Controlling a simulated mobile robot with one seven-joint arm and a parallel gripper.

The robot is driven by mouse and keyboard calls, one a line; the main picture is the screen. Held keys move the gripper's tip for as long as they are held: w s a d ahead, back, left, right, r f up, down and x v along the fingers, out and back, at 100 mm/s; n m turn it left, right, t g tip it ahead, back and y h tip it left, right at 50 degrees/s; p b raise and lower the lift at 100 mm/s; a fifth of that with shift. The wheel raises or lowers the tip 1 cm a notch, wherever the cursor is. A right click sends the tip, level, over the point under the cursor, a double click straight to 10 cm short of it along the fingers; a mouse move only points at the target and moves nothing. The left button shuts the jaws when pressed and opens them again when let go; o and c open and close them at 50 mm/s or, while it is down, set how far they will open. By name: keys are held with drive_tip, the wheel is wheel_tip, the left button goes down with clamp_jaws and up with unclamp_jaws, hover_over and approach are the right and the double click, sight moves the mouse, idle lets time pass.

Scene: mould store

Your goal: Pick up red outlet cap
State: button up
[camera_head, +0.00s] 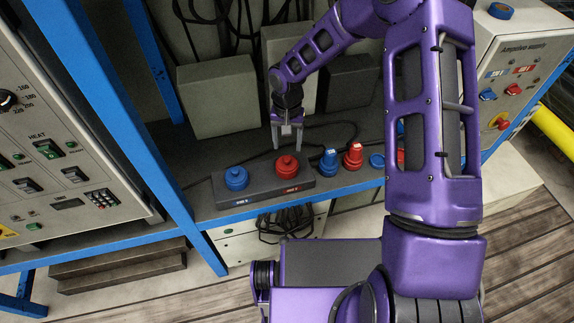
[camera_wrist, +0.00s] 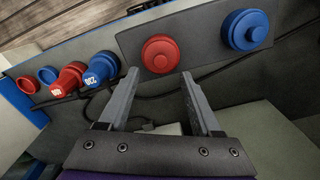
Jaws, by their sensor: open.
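A round red cap (camera_head: 287,166) with a raised knob sits on the right part of a dark outlet block (camera_head: 262,191). A similar blue cap (camera_head: 236,178) sits on its left part. In the wrist view, the red cap (camera_wrist: 160,54) and the blue cap (camera_wrist: 246,29) are seen from above. My gripper (camera_head: 288,147) is open and empty, its fingers pointing down just behind the red cap. In the wrist view, my gripper's fingertips (camera_wrist: 160,75) lie on either side of the red cap's near edge, apparently not touching it.
A blue plug (camera_head: 328,161) and a red plug (camera_head: 352,156) with dark cables stand right of the block. Small blue (camera_wrist: 27,84) and red (camera_wrist: 47,75) round pieces lie beyond them. A blue shelf edge (camera_head: 215,218) runs in front. Grey boxes (camera_head: 217,96) stand behind.

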sight(287, 158)
drive_tip(key=shift+w+f, duration=0.15)
drive_tip(key=shift+f, duration=3.2)
clamp_jaws()
